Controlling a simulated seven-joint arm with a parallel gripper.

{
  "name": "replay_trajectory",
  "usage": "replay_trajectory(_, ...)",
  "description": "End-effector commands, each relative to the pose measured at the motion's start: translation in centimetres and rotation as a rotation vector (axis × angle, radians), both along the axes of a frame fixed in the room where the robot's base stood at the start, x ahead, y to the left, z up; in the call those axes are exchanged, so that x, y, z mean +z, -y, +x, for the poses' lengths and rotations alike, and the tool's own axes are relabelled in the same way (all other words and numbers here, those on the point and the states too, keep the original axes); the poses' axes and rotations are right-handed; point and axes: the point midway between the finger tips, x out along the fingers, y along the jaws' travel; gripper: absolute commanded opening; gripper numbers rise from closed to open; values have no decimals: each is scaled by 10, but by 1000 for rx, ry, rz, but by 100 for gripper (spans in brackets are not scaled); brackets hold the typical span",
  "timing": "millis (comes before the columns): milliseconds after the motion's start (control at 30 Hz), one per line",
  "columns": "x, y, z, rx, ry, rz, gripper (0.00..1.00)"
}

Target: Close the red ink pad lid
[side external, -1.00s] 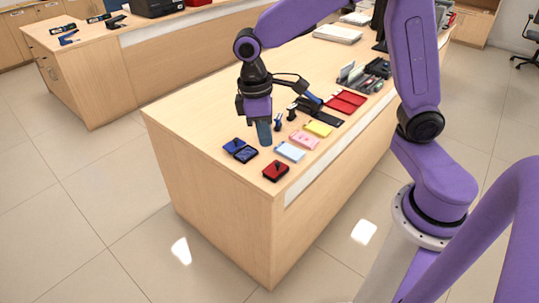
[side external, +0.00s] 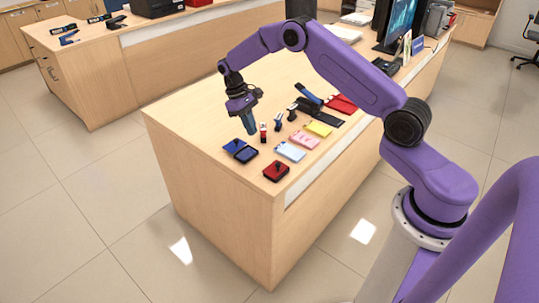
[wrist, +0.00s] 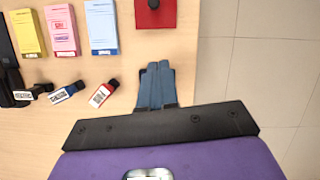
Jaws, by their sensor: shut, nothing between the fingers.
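The red ink pad (side external: 275,171) is at the near corner of the counter. It shows as one compact red block with a small dark knob on top, and its lid looks down flat. It also shows at the top edge of the wrist view (wrist: 150,18), partly cut off. My gripper (side external: 251,132) is above the counter, behind the blue pad and apart from the red pad. In the wrist view its blue fingers (wrist: 157,66) are together with nothing between them.
An open blue ink pad (side external: 240,150) lies left of the red one. Blue, pink and yellow note pads (side external: 290,151) line the right side. Several small stamps, one of them red (wrist: 103,93), stand between. The counter's left part is clear.

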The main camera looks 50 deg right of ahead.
Motion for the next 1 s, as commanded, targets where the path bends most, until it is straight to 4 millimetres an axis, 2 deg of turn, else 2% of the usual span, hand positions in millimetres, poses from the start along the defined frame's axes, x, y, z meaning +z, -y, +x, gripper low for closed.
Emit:
replay_trajectory(500, -88, 5, -33, 1, -4, 0, 0)
replay_trajectory(800, -86, 10, -63, 0, -1, 1, 0)
replay_trajectory(1000, -87, 11, -70, 0, 0, 1, 0)
